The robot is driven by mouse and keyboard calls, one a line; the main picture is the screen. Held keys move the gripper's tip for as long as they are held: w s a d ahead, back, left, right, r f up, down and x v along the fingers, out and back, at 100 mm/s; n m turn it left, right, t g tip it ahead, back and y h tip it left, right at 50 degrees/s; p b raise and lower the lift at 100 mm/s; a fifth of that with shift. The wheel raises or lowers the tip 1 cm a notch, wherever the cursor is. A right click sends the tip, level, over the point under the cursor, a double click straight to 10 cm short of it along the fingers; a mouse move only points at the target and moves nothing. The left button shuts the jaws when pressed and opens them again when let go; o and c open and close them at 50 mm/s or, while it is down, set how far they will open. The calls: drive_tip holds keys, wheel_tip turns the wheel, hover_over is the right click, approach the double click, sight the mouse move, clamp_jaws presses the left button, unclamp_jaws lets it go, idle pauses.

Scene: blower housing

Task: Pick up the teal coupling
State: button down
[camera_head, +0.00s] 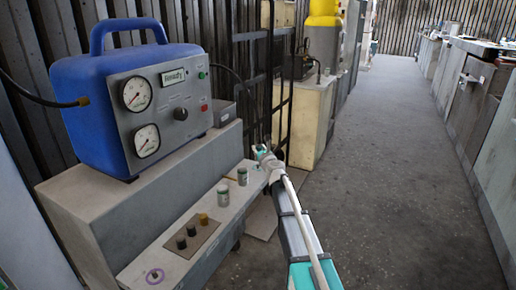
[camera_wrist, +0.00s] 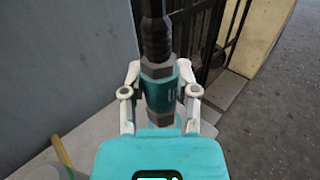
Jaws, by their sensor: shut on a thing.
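The teal coupling (camera_wrist: 161,95) is upright in the middle of the wrist view, with grey hex-shaped ends above and below its teal band. A dark ribbed hose end (camera_wrist: 156,38) rises from its top. My gripper (camera_wrist: 160,82) has one white finger on each side of the coupling and is shut on it. In the head view my gripper (camera_head: 266,160) is at the far end of the low grey ledge (camera_head: 140,266). The coupling is small there and partly hidden by the fingers.
A blue unit with gauges (camera_head: 112,66) stands on the grey block left of my arm. A black metal frame (camera_head: 286,85) stands behind. The floor at right is clear.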

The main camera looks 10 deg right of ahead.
sight(259, 141)
drive_tip(key=s+r+p, duration=0.1)
drive_tip(key=r, duration=0.1)
drive_tip(key=s+r+p, duration=0.2)
drive_tip(key=shift+d, duration=0.15)
drive_tip(key=s+r+p, duration=0.3)
drive_tip(key=s, duration=0.6)
drive_tip(key=shift+d+r+p, duration=0.3)
drive_tip(key=shift+d+p, duration=0.05)
drive_tip(key=shift+d, duration=0.1)
